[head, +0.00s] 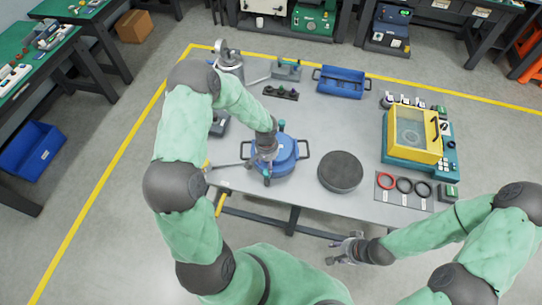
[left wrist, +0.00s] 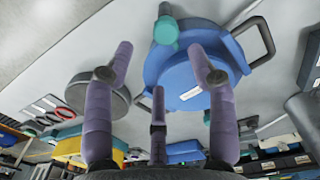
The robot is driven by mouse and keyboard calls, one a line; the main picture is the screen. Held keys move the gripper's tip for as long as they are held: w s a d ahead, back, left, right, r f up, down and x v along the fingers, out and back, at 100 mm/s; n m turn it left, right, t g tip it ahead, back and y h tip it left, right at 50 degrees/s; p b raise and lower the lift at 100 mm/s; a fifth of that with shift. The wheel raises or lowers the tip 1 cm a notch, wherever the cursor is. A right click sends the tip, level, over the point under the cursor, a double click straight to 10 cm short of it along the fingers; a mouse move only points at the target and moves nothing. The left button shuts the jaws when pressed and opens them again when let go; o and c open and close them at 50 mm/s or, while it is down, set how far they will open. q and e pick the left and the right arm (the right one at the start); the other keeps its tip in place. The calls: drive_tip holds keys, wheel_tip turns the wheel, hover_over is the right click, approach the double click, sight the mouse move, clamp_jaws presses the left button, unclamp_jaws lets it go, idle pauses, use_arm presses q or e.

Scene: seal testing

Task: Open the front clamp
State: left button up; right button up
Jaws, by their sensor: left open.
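A blue round vessel (head: 284,159) with two dark side handles stands near the front edge of the grey table, left of centre. A clamp with a teal end (head: 267,180) is at its front edge, and another teal clamp part (head: 282,126) shows at its back. My left gripper (head: 266,158) is over the vessel's front left part and hides some of it. In the left wrist view its purple fingers (left wrist: 158,65) are spread and empty, with the blue vessel (left wrist: 190,75) and a teal clamp knob (left wrist: 166,32) beyond them. My right gripper (head: 345,249) is open and empty in front of the table.
A dark round disc (head: 340,171) lies right of the vessel. Farther right are a yellow-framed box (head: 412,134) and a mat with red and black rings (head: 404,187). A blue toolbox (head: 342,82) and a grey metal device (head: 229,62) stand at the back.

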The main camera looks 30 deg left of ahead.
sight(267, 172)
use_arm(q)
drive_tip(key=shift+a+r, duration=0.25)
drive_tip(key=shift+r, duration=0.05)
drive_tip(key=shift+w+a+f, duration=0.1)
drive_tip(key=shift+f+b, duration=0.3)
drive_tip(key=shift+f, duration=0.15)
wheel_tip(267, 172, down, 6)
drive_tip(key=b, duration=0.4)
drive_tip(key=shift+f+b, duration=0.2)
drive_tip(key=shift+b, duration=0.2)
drive_tip(key=shift+f+b, duration=0.85)
drive_tip(key=shift+b, duration=0.15)
